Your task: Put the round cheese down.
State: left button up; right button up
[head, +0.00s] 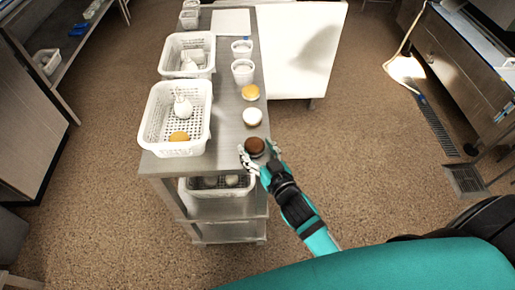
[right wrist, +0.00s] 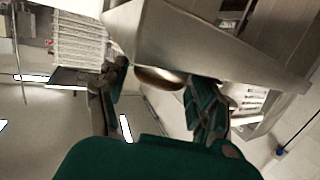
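A dark brown round cheese (head: 255,146) is at the near right corner of the steel table (head: 228,135). My right gripper (head: 259,152) has its fingers on both sides of it. In the right wrist view the cheese (right wrist: 160,77) sits between the fingertips (right wrist: 157,82), beside the table edge; I cannot tell whether it touches the tabletop. A white round cheese (head: 252,116) and a yellow round one (head: 250,92) lie in a row behind it. My left gripper is not in view.
A white perforated basket (head: 145,130) holds an orange round piece (head: 179,136) and a white bottle-shaped item (head: 183,105). Another basket (head: 165,62) stands behind it. Two white tubs (head: 243,72) stand farther back. A basket (head: 215,192) is on the lower shelf.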

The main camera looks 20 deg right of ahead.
jog(key=shift+o, duration=0.6)
